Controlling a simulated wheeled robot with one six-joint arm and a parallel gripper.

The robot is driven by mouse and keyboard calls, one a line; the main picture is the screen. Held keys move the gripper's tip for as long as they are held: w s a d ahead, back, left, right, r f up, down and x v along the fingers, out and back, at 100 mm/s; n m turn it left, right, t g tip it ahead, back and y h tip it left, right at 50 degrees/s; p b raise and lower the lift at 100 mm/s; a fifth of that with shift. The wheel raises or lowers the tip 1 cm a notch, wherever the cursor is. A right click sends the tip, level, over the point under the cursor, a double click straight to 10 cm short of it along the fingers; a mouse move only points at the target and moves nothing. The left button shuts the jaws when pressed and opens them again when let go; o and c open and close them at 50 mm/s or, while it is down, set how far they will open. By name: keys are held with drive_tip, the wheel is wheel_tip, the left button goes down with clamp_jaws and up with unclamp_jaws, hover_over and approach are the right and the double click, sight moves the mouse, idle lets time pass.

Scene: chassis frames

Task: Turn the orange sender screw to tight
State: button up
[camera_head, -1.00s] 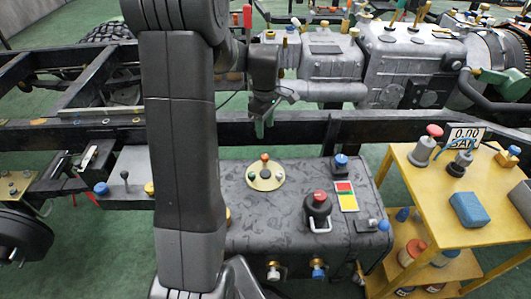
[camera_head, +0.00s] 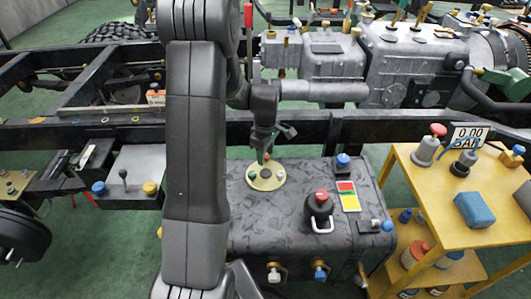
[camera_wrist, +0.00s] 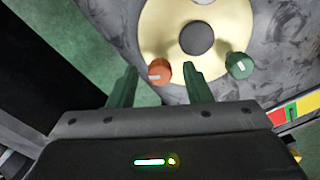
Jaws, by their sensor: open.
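The orange sender screw (camera_wrist: 159,72) has a pale slot mark on top and sits at the edge of the cream round sender plate (camera_wrist: 160,25). The plate also shows on top of the dark tank (camera_head: 265,184) in the head view. My gripper (camera_wrist: 160,84) is open, with its two green fingers on either side of the orange screw in the wrist view. The fingers look apart from the screw, and I cannot tell their height over it. In the head view my gripper (camera_head: 263,157) hangs over the far edge of the plate and mostly hides the orange screw.
A green screw (camera_wrist: 240,65) sits just right of my right finger. A dark round hub (camera_wrist: 197,39) is at the plate's middle. A red-topped cap (camera_head: 320,203) and a blue cap (camera_head: 343,160) stand on the tank. A black frame rail (camera_head: 350,128) runs behind it.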

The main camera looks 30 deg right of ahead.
clamp_jaws()
